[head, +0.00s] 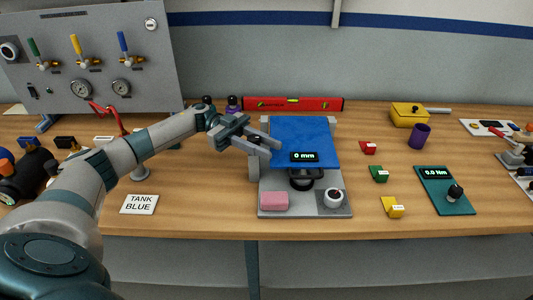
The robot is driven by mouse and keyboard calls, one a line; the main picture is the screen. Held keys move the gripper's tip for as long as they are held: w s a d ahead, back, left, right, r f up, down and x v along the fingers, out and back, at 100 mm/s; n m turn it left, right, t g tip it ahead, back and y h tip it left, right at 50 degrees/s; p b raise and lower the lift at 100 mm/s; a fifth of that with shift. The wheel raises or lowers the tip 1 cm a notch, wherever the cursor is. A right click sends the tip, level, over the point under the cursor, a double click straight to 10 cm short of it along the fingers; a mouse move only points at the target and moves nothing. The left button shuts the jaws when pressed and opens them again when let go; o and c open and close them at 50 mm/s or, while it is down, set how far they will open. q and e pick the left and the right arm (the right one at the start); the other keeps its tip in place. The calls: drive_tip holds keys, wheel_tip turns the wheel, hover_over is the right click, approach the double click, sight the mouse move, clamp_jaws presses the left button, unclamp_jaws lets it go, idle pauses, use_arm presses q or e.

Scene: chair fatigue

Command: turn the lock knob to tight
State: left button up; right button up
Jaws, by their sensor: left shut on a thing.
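My left gripper (275,149) reaches in from the left over the left edge of a blue panel (303,132) on a grey rig base (304,209). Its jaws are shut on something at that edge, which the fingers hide. A grey post (253,168) stands just below the fingers. I cannot tell for sure which part is the lock knob. A dark round part (302,183) sits under the panel's front, below a display (304,157) reading 0 mm. Another black knob (455,192) stands on a teal plate (436,178) reading 0.0 Nm, apart from my gripper. My right gripper is out of view.
A grey valve panel (92,60) stands at the back left.

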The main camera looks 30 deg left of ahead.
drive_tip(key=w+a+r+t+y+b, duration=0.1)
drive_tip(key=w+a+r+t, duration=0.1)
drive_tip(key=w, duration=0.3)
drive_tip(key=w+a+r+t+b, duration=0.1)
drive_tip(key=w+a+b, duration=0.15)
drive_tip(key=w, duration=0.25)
use_arm(q)
drive_tip(key=shift+s+a+m+g+y+b, duration=0.1)
drive_tip(key=shift+s+m+g+y+b, duration=0.3)
drive_tip(key=shift+m+g, duration=0.75)
drive_tip(key=shift+s+a+m+g+y+b, duration=0.15)
drive_tip(key=shift+m+g+y+b, duration=0.35)
drive_tip(key=shift+g, duration=1)
drive_tip(key=shift+s+d+m+g+y+b, duration=0.1)
drive_tip(key=shift+s+m+g+y+b, duration=0.35)
drive_tip(key=shift+m+g, duration=0.75)
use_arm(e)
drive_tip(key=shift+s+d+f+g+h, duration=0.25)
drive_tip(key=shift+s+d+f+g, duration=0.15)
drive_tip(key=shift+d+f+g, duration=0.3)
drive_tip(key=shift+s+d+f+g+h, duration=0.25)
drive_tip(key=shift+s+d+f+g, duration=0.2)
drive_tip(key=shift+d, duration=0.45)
use_arm(q)
drive_tip(key=shift+w, duration=0.15)
drive_tip(key=o, duration=1.1)
drive_tip(key=shift+c, duration=0.2)
